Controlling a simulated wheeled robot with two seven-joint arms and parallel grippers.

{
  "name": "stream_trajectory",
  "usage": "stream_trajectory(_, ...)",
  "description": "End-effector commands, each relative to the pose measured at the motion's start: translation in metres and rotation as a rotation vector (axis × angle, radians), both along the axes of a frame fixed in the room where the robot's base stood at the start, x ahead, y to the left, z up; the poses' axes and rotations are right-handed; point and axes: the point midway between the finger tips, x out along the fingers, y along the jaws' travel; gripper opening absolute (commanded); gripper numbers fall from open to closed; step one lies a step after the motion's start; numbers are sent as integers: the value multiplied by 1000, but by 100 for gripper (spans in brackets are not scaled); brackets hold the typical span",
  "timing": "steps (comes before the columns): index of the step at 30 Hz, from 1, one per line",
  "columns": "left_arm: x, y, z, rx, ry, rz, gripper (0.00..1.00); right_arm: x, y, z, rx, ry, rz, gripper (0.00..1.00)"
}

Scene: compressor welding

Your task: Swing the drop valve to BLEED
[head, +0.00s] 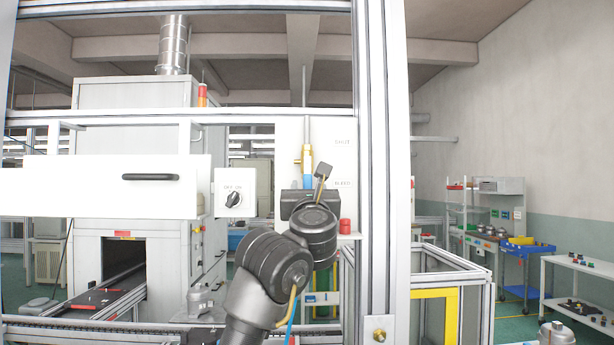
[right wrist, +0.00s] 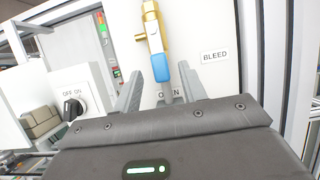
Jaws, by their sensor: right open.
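The drop valve (head: 308,158) is a brass body on a white panel, with a blue-sleeved handle hanging straight down. In the right wrist view the brass body (right wrist: 151,28) is at the top, and the blue handle (right wrist: 161,72) points down towards a partly hidden OPEN label. The BLEED label (right wrist: 215,56) is to the right of the handle; it also shows in the head view (head: 342,184). My right gripper (right wrist: 161,80) is open, one finger on each side of the handle's lower part; I cannot tell if either touches. In the head view my right gripper (head: 315,180) partly hides the handle. My left gripper is not in view.
An OFF/ON switch box (head: 235,193) is left of the valve. A red button (head: 345,226) is below the BLEED label. An aluminium post (head: 376,140) stands close on the right. A white drawer front (head: 150,185) is at the left.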

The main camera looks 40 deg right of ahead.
Motion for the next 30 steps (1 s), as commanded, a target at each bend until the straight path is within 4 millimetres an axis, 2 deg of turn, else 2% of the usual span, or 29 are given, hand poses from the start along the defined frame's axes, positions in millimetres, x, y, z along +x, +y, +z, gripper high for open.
stream_trajectory(1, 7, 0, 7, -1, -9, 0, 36, 6, -5, 5, -1, 5, -2, 42)
stream_trajectory(5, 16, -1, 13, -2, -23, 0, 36, 17, -12, 9, 0, 4, 0, 42)
stream_trajectory(17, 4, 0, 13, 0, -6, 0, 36, 24, -17, 11, 0, 0, 2, 42)
stream_trajectory(20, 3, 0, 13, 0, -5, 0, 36, 24, -16, 11, 0, 0, 2, 31)
stream_trajectory(27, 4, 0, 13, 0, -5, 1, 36, 24, -16, 11, 0, 0, 2, 0)
stream_trajectory(30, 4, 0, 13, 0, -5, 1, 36, 23, -16, 11, 0, 0, 2, 0)
